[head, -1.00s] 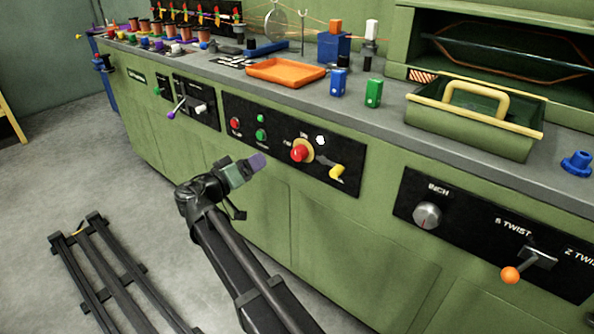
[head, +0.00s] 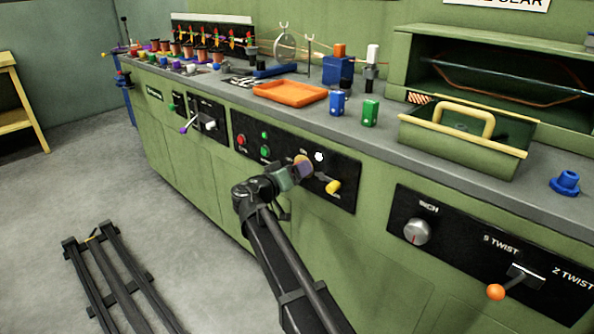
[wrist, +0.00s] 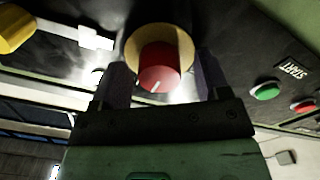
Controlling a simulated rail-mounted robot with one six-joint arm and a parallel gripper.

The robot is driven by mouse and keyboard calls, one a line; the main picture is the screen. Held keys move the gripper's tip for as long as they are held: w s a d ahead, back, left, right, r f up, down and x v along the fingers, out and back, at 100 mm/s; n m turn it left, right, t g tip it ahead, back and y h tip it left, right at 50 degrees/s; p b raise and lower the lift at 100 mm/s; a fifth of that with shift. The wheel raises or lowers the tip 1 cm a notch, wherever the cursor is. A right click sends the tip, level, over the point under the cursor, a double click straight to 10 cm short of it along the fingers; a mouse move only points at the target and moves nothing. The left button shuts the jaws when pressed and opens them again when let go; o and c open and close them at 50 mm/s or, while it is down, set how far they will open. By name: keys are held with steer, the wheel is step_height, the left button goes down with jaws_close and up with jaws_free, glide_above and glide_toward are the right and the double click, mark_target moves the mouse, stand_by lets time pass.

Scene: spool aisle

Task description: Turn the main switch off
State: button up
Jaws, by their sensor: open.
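The main switch is a red knob (wrist: 160,68) on a round yellow plate (wrist: 181,42) on a black panel. In the wrist view the knob sits between the two fingers of my gripper (wrist: 160,85), which is open with one finger on each side. I cannot tell whether either finger touches the knob. A white mark shows on the knob's face. In the head view my gripper (head: 303,169) is at the panel and hides the red knob; the top of the yellow plate (head: 301,159) shows behind it.
A yellow-handled lever (head: 333,187) is close on the right of the switch, also in the wrist view (wrist: 17,28). Green and red buttons (head: 265,151) are on the left. An orange tray (head: 290,98) and green carrier (head: 420,136) stand on the bench above.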

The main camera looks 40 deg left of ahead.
steer(key=shift+w, duration=0.3)
steer(key=c, duration=0.9)
steer(key=shift+n, duration=0.4)
steer(key=n, duration=1.2)
steer(key=shift+f+n, duration=0.1)
steer(key=shift+n, duration=2.4)
